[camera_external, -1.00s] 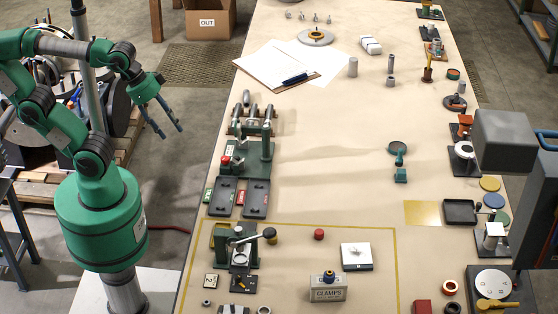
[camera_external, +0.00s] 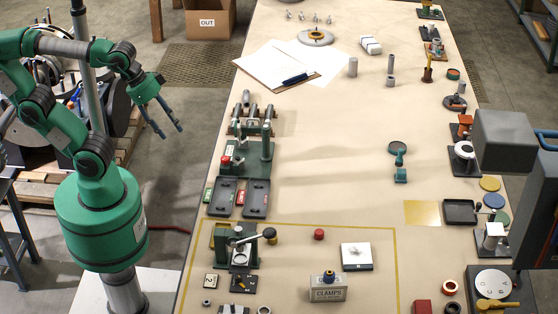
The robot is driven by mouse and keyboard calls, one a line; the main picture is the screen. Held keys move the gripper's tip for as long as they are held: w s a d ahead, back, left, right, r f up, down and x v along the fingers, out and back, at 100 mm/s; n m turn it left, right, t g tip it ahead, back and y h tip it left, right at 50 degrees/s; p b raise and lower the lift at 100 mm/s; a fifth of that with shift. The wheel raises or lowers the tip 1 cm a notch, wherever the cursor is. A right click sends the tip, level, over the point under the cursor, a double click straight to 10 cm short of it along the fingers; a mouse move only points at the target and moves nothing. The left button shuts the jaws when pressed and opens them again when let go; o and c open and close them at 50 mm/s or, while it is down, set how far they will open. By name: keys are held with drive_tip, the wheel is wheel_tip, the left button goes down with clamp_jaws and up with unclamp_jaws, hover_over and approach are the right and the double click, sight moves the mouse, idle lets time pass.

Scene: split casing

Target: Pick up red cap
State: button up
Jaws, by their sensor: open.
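A small red cap (camera_external: 319,234) sits on the table inside the yellow-taped area, near its upper middle. It stands apart from the things around it. My gripper (camera_external: 168,131) is open and empty. It hangs in the air left of the table, above the floor, well up and to the left of the cap, with its fingers pointing down and to the right.
A green press with a lever (camera_external: 240,246) stands left of the cap. A white block (camera_external: 356,257) on a dark base lies to its right, and a clamps box (camera_external: 327,291) in front. Green fixtures and dark trays (camera_external: 225,197) stand farther back. The table's middle (camera_external: 320,180) is mostly clear.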

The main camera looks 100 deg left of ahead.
drive_tip(key=shift+o, duration=0.4)
drive_tip(key=shift+w+r, duration=0.1)
drive_tip(key=shift+w, duration=0.05)
drive_tip(key=m+g+p, duration=0.2)
drive_tip(key=g+p, duration=0.4)
drive_tip(key=p, duration=0.1)
hover_over(319, 232)
wheel_tip(319, 232, down, 33)
drive_tip(key=shift+a+f, duration=0.1)
drive_tip(key=shift+f, duration=0.35)
drive_tip(key=shift+f, duration=0.1)
drive_tip(key=shift+f, duration=4.2)
